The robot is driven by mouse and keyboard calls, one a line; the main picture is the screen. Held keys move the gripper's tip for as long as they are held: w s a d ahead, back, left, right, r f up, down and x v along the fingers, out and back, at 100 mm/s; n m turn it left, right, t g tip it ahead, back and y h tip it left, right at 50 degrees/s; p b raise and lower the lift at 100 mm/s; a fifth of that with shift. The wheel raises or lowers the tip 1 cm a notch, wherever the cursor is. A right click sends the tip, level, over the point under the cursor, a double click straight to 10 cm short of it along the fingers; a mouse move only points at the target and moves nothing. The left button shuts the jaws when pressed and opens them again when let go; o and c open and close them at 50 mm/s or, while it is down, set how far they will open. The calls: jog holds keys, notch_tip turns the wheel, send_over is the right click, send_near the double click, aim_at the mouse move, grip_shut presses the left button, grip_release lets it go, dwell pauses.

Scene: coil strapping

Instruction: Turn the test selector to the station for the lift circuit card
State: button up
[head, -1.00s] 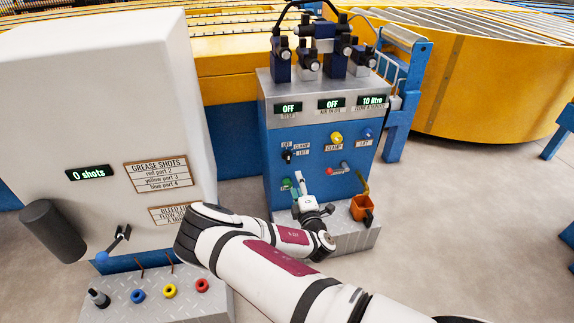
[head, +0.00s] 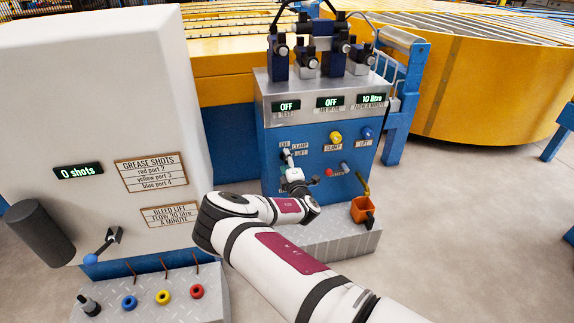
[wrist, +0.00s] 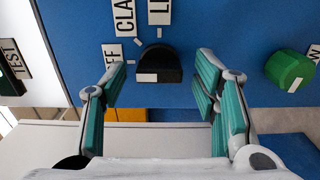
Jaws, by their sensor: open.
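The test selector, a black knob (wrist: 168,62) with a white mark on its face, is on the blue panel in the wrist view, beside small plates reading OFF (wrist: 112,55), CLAMP (wrist: 124,18) and LIFT (wrist: 160,12). My gripper (wrist: 162,72) is open, one finger on each side of the knob, with visible gaps. Whether the fingertips are deep enough to surround it is unclear. In the head view my gripper (head: 288,160) is in front of the selector and partly hides it. The lift card (head: 168,215) on the white cabinet reads BLEED LIFT, FLOW 10 litre A MINUTE.
The left display (head: 287,106) reads OFF. A green knob (wrist: 290,68) sits to the right in the wrist view. The white cabinet (head: 90,110) stands at left.

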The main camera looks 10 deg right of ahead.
jog(key=shift+w, duration=0.2)
jog(key=c, duration=1.2)
jog(key=shift+o, duration=0.2)
jog(key=shift+m+b, duration=0.75)
jog(key=shift+m, duration=8.25)
